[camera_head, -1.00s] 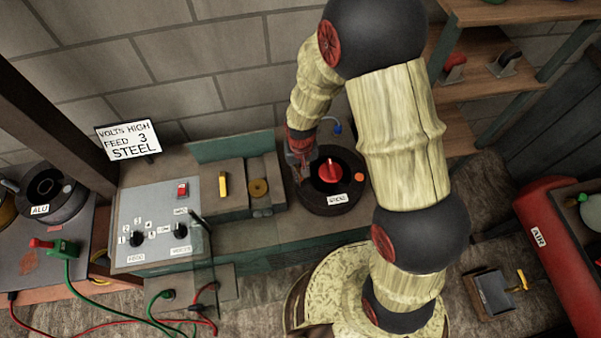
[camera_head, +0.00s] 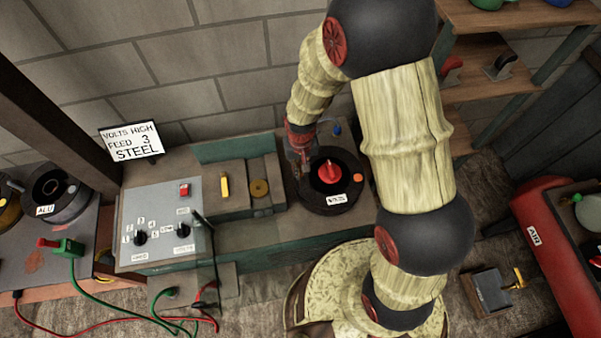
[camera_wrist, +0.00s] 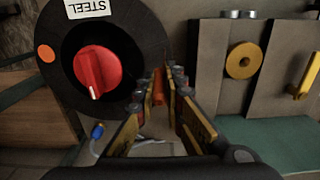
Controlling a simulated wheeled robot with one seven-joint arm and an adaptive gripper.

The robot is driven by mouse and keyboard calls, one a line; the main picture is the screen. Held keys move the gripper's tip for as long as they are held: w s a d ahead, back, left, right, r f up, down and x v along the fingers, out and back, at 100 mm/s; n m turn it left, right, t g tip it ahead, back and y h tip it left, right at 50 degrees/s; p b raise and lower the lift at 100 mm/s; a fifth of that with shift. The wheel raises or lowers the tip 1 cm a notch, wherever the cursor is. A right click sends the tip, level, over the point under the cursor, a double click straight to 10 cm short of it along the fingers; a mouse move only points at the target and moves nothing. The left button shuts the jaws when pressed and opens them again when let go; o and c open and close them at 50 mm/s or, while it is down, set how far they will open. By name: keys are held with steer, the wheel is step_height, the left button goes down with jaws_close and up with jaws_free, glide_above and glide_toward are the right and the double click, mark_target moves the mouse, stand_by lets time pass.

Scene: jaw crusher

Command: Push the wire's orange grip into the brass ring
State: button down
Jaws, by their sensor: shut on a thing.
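The wire's orange grip (camera_wrist: 158,88) is between the fingers of my gripper (camera_wrist: 166,82) in the wrist view. The jaws are shut on it, and the fingers hide much of it. In the head view my gripper (camera_head: 303,165) is at the left rim of the black STEEL spool (camera_head: 318,205). The brass ring (camera_head: 259,188) is a round piece with a dark centre on the grey feeder block, left of my gripper. It also shows in the wrist view (camera_wrist: 242,62), to the right of the fingers and apart from them.
The spool has a red knob (camera_head: 329,172) and an orange dot (camera_head: 358,177). A blue-tipped piece (camera_wrist: 97,130) is beside it. A yellow handle (camera_head: 224,185) is left of the ring. The control panel (camera_head: 155,215) with switches and cables is further left.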

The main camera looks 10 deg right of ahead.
steer(key=shift+r+p, duration=0.75)
steer(key=shift+r, duration=0.4)
